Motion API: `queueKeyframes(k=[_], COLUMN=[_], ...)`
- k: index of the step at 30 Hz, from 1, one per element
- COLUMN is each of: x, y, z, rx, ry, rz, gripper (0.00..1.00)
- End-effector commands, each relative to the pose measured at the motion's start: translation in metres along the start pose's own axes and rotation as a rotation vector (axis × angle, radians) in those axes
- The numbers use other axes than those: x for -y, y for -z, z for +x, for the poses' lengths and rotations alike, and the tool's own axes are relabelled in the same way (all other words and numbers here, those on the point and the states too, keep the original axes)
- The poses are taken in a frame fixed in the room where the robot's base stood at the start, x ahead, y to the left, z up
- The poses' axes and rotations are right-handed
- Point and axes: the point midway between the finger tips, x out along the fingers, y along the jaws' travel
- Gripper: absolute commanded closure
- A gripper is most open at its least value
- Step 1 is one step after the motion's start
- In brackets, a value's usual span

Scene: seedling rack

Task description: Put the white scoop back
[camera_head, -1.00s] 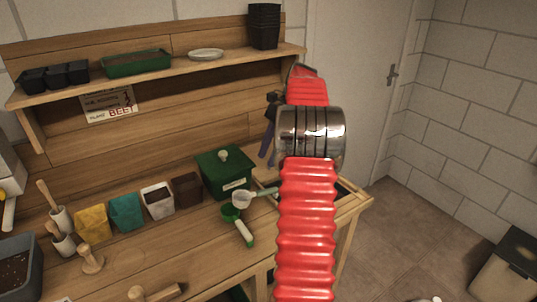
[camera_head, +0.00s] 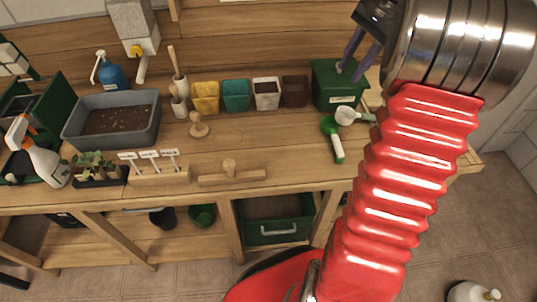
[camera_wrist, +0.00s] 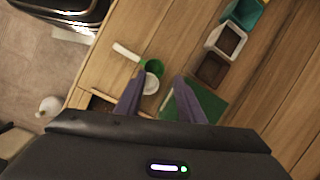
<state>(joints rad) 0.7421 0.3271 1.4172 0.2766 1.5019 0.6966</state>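The white scoop (camera_head: 346,115) lies at the right of the bench, in front of the green lidded box (camera_head: 338,92), its pale green handle pointing right. Its white bowl (camera_wrist: 150,84) also shows in the wrist view, by my left finger. The green scoop (camera_head: 330,126) lies touching or very close to it, its white handle (camera_head: 338,150) toward the front edge. My gripper (camera_head: 351,74) is open and empty, pointing down over the green box area; both purple fingers also show in the wrist view (camera_wrist: 160,75). The white scoop's handle is hidden there.
A row of yellow (camera_head: 206,98), teal (camera_head: 236,95), white (camera_head: 266,94) and brown (camera_head: 295,91) pots stands left of the green box. A wooden float (camera_head: 232,176) lies at the front.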

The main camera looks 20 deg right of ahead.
Motion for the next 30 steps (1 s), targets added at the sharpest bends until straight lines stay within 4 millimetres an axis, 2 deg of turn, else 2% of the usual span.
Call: queueKeyframes(k=[1,3,14,21,30], x=[0.002,0.003,-0.004,-0.021,-0.05], y=[-0.016,-0.034,-0.121,-0.173,-0.229], z=[-0.001,-0.002,0.003,0.011,0.026], rx=[-0.014,-0.036,-0.138,-0.204,-0.287], ry=[0.0,0.0,0.001,0.003,0.011], rz=[-0.041,-0.098,-0.393,-0.593,-0.849], gripper=[0.65,0.65,0.65,0.65,0.65])
